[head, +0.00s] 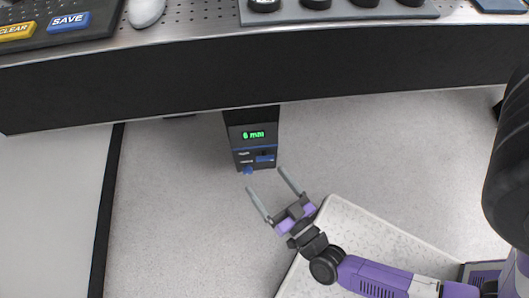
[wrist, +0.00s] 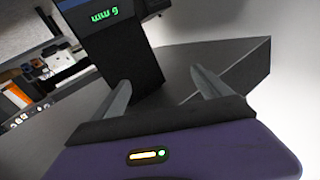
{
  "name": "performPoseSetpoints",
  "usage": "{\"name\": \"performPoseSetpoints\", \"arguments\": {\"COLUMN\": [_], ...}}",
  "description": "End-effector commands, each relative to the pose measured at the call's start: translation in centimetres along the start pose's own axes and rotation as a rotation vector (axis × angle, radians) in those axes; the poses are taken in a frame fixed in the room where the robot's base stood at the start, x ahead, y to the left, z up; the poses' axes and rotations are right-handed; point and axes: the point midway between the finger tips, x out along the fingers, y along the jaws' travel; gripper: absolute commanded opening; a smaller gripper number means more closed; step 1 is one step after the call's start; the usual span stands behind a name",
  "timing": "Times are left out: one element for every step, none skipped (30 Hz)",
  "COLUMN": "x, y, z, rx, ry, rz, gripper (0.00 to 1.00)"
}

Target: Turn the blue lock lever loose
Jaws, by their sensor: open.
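A dark box (head: 252,142) with a green "6 mm" display hangs under the front of the bench in the head view. Two small blue parts show low on its face: a bar at the right (head: 265,158) and a knob-like piece at the lower edge (head: 248,171). I cannot tell which one is the lock lever. My gripper (head: 266,180) is open and empty, its fingertips just in front of the box. In the wrist view the two fingers (wrist: 160,78) stand apart, with the box (wrist: 122,55) beyond them. No blue lever can be made out there.
The bench's dark front edge (head: 330,73) runs above the box. On the bench top lie a panel with CLEAR and SAVE buttons (head: 68,22), a mouse (head: 146,11) and a grey plate with black round parts (head: 340,14). Grey floor around the box is clear.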

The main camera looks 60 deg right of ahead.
Motion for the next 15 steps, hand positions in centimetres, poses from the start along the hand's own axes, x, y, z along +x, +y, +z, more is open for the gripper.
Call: {"name": "performPoseSetpoints", "arguments": {"x": [1.2, 1.8, 2.5, 3.1, 3.6, 4.3, 4.8, 5.2, 5.7, 6.0, 6.4, 6.8, 7.0, 7.2, 7.3], "y": [1.0, 1.6, 2.3, 2.9, 3.5, 4.3, 4.9, 5.5, 6.2, 6.7, 7.1, 7.7, 8.1, 8.4, 8.8], "z": [4.6, 6.2, 8.5, 10.1, 11.6, 13.6, 14.9, 16.1, 17.6, 18.6, 19.5, 20.5, 21.1, 21.6, 22.2], "rx": [-0.003, -0.007, -0.014, -0.021, -0.030, -0.043, -0.053, -0.064, -0.080, -0.092, -0.103, -0.118, -0.127, -0.136, -0.147], "ry": [0.014, 0.020, 0.027, 0.032, 0.035, 0.038, 0.040, 0.042, 0.042, 0.042, 0.042, 0.041, 0.040, 0.039, 0.038], "rz": [0.045, 0.076, 0.117, 0.148, 0.179, 0.220, 0.251, 0.281, 0.317, 0.343, 0.366, 0.394, 0.414, 0.430, 0.449], "gripper": [0.87, 0.87, 0.87, 0.87, 0.87, 0.87, 0.87, 0.87, 0.87, 0.87, 0.87, 0.87, 0.87, 0.87, 0.87]}}
